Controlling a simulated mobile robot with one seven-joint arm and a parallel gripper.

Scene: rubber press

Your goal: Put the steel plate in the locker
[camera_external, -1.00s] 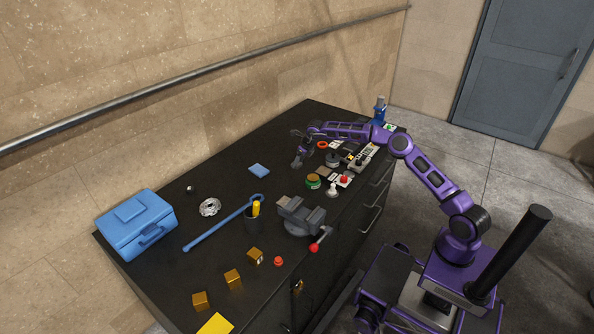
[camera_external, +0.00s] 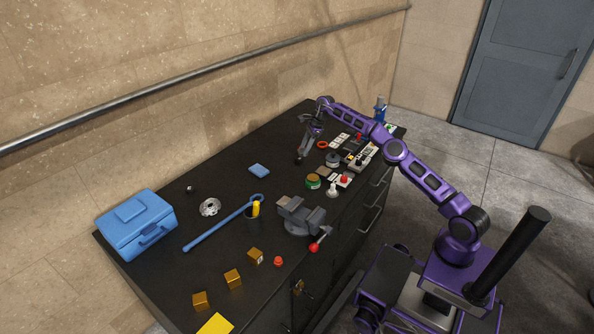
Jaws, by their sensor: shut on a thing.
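My gripper (camera_external: 299,158) points down above the dark workbench (camera_external: 225,245), near its back edge. It is shut on a small dark thing, too small and dark here to tell whether it is the steel plate. A round silver disc with holes (camera_external: 210,207) lies flat on the bench at the left, well apart from the gripper. The front of the bench has drawers with handles (camera_external: 372,217) and a panel with a small brass-coloured fitting (camera_external: 298,287). I cannot tell which part is the locker.
A grey vise (camera_external: 301,216) stands near the front edge. Button boxes and jars crowd the right. The middle back is fairly clear.

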